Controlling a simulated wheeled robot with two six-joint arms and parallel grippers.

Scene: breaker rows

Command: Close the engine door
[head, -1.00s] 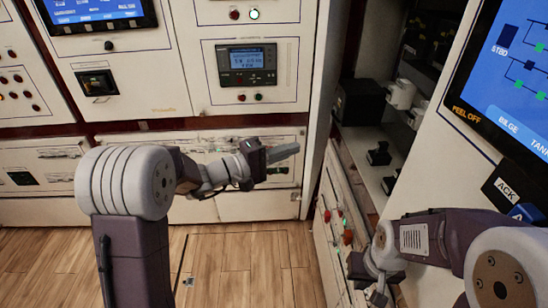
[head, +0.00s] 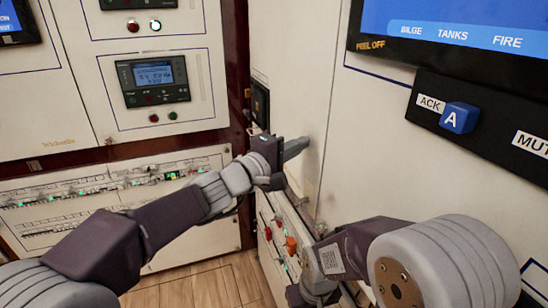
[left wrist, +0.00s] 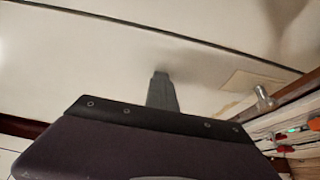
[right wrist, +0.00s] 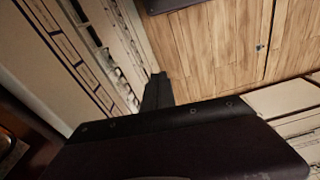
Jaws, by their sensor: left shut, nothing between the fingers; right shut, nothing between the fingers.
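The engine door, as it appears, is the plain white upright panel (head: 290,75) right of the corner in the head view. No open bay shows behind it; I cannot tell if it is fully flush. My left gripper (head: 296,147) is shut and empty, its fingertips at the panel's lower part; I cannot tell if they touch. In the left wrist view the shut fingers (left wrist: 162,90) point at a white surface (left wrist: 205,70) crossed by a dark seam. My right gripper (head: 308,297) is low in the head view; its shut, empty fingers (right wrist: 157,90) show in the right wrist view.
Below the panel is a sloping breaker row (head: 280,235) with red and orange knobs. A screen (head: 460,30) and an ACK button (head: 460,117) are at right. A grey display (head: 153,80) is on the left cabinet. Wood floor (head: 205,287) is clear at the bottom.

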